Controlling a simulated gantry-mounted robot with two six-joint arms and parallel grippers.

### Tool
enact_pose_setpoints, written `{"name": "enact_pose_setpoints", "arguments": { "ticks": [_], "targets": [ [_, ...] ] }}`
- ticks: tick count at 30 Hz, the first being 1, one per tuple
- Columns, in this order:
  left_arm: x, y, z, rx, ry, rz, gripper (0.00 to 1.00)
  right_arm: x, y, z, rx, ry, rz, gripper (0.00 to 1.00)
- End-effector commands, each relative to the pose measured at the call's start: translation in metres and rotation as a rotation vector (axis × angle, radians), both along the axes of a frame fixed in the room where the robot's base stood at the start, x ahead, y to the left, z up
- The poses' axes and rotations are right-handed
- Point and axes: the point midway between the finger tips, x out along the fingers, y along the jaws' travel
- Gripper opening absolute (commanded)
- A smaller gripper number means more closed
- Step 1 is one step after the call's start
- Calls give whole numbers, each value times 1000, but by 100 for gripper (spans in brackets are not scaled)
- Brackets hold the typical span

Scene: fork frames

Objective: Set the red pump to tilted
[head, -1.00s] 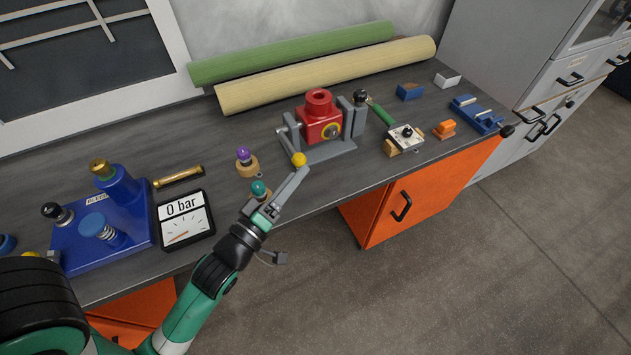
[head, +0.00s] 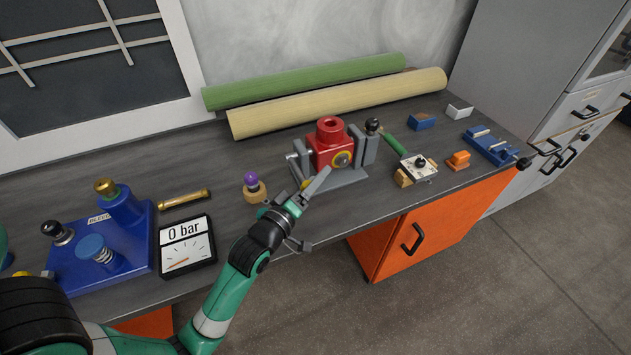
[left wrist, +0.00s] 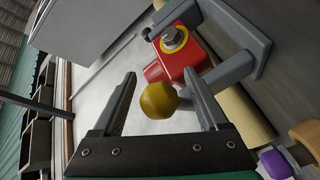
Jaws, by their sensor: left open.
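The red pump (head: 322,152) sits upright in a grey bracket (head: 346,179) near the middle of the bench in the head view, with its round top opening facing up. It also shows in the left wrist view (left wrist: 178,58). A yellow ball knob (left wrist: 158,100) shows between my left gripper's fingers in the wrist view; in the head view it is mostly hidden behind the gripper. My left gripper (head: 308,188) is open at the front of the bracket. A gap shows between the knob and the left-hand finger; the right-hand finger looks close to it, contact unclear. My right gripper is out of view.
A purple knob on a wooden base (head: 253,186) stands left of the bracket. A gauge reading 0 bar (head: 187,243) and a blue unit (head: 135,257) are further left. A green-handled tool (head: 394,144) lies to the right. Two long rolls (head: 300,82) lie behind.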

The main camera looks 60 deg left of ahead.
Motion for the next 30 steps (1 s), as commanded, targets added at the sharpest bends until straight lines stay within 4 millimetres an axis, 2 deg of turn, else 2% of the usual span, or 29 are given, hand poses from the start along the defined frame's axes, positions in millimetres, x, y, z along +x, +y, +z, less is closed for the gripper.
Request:
{"name": "enact_pose_setpoints", "arguments": {
  "ticks": [8, 11, 21, 30],
  "targets": [
    [3, 2, 0, -1, 1, 0, 76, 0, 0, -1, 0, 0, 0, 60],
    [3, 2, 0, 0, 1, 1, 62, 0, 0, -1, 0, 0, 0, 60],
    [3, 2, 0, 0, 0, 0, 1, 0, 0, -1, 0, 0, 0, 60],
    [3, 2, 1, 1, 1, 0, 0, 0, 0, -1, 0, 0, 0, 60]
  ]
}}
